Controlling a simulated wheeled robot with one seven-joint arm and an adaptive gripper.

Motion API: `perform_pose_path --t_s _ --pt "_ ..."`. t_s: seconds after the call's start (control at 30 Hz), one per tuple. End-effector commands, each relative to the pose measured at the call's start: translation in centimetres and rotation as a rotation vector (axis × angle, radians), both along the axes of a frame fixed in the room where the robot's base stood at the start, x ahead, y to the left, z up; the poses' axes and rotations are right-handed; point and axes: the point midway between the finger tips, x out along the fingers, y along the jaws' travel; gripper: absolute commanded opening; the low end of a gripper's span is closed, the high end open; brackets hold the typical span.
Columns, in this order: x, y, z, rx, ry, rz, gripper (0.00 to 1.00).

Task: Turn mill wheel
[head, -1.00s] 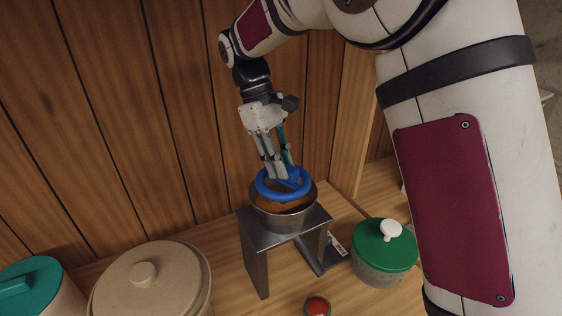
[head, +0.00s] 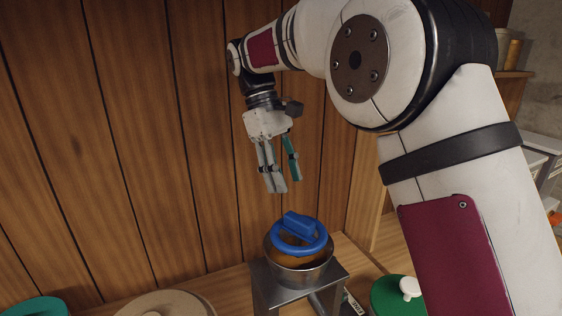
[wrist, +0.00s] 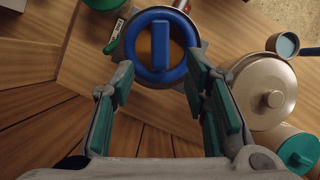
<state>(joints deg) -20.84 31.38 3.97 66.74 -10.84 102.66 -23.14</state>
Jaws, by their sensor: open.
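The mill wheel (head: 299,236) is a blue ring with a raised blue bar across it. It sits on top of a round metal mill bowl (head: 300,270) with brown inside, on a grey metal stand (head: 284,293). In the wrist view the wheel (wrist: 156,46) is at the top centre, beyond the fingertips, with its bar running up and down. My gripper (head: 284,186) is open and empty, above the wheel and a little left of it in the head view, apart from it. The wrist view shows its two fingers (wrist: 160,80) spread, with green pads.
A green-lidded jar (head: 388,293) stands right of the stand. A beige lidded pot (wrist: 262,92) and a teal-lidded jar (wrist: 298,152) stand to one side. A wood-panelled wall (head: 110,150) rises close behind my gripper.

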Motion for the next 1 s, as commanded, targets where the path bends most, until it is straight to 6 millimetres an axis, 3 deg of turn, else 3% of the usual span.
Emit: perform_pose_path --t_s 0.3,0.73,0.87,1.0 --pt "0.7 0.8 2.5 0.001 0.000 0.001 0.42" --pt "0.7 0.7 2.8 0.000 -0.001 -0.001 0.42" --pt "-0.1 -0.5 3.9 0.014 -0.040 -0.030 0.42" --pt "-2.2 -3.1 5.7 0.049 -0.127 -0.098 0.42"
